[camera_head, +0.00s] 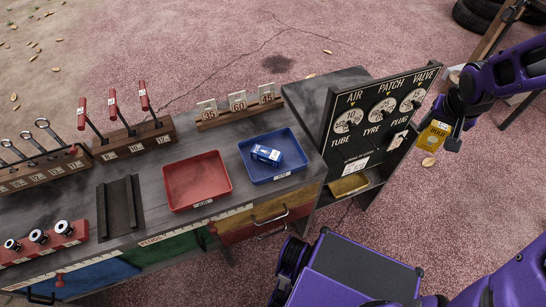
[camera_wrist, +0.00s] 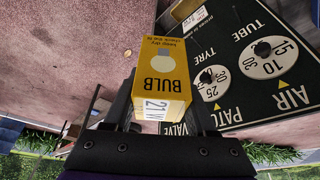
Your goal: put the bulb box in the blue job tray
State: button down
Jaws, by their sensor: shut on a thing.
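The yellow bulb box (camera_wrist: 162,75) fills the middle of the wrist view, with "BULB" and a bulb picture on its face. My gripper (camera_wrist: 160,105) is shut on it. In the head view, my gripper (camera_head: 452,125) is at the right, and the yellow box (camera_head: 433,137) hangs from it in the air, right of the gauge board. The blue job tray (camera_head: 247,151) lies on the cart top, left of the gauge board. A small blue-and-white thing (camera_head: 267,155) lies in it.
The upright black gauge board (camera_head: 375,148) stands between my gripper and the blue tray; it also shows close by in the wrist view (camera_wrist: 245,95). A red tray (camera_head: 168,190) lies left of the blue tray. Number cards (camera_head: 238,101) stand in a rack behind. A low shelf holds a yellow item (camera_head: 349,184).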

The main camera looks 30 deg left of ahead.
aim_at(282, 146)
jog(key=u, duration=0.6)
jog(key=j+u, duration=0.25)
jog(key=i+l, duration=0.05)
